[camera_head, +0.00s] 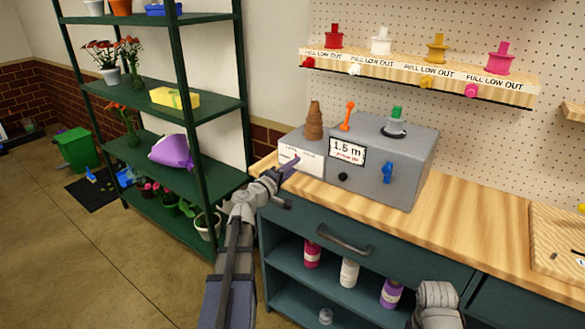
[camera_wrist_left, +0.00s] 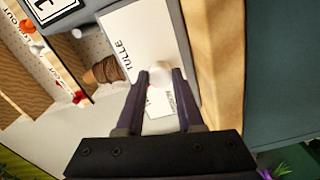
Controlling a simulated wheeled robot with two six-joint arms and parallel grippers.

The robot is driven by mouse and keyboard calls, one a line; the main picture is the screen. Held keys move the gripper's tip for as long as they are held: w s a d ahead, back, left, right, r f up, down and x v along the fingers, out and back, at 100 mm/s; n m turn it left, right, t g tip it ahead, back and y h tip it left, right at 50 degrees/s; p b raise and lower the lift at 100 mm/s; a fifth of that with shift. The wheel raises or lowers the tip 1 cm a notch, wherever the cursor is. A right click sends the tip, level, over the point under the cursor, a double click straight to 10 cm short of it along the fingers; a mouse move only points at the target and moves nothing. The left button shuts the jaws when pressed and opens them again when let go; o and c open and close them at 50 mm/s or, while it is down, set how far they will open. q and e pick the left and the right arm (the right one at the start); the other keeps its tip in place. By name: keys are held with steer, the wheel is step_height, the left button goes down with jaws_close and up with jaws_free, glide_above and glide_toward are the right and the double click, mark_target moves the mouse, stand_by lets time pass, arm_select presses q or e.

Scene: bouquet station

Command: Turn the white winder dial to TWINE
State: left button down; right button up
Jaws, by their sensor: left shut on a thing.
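The grey winder box (camera_head: 395,165) stands on the wooden bench and carries a white label plate (camera_head: 302,160) at the left of its front. In the left wrist view the plate (camera_wrist_left: 140,40) reads TULLE. Another label near the fingers is too small and partly covered to read. The white dial (camera_wrist_left: 160,72) sits on the plate between my left fingertips. My left gripper (camera_head: 290,166) is shut on the dial, and it also shows in the left wrist view (camera_wrist_left: 160,82). The fingers hide much of the dial, and its setting cannot be told.
A brown twine cone (camera_head: 314,122), an orange lever (camera_head: 347,115) and a green-topped spool (camera_head: 396,120) stand on the box. A blue knob (camera_head: 388,173) is on its front. A green shelf rack (camera_head: 200,90) stands left of my left arm. The bench (camera_head: 470,225) is clear right of the box.

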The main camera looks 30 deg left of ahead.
stand_by(0.5)
arm_select(q)
steer(key=c, duration=0.5)
jaws_free()
steer(key=shift+c, duration=0.2)
steer(key=s, duration=0.7)
steer(key=shift+s+a, duration=0.25)
steer(key=shift+s, duration=0.15)
steer(key=shift+s+f, duration=0.1)
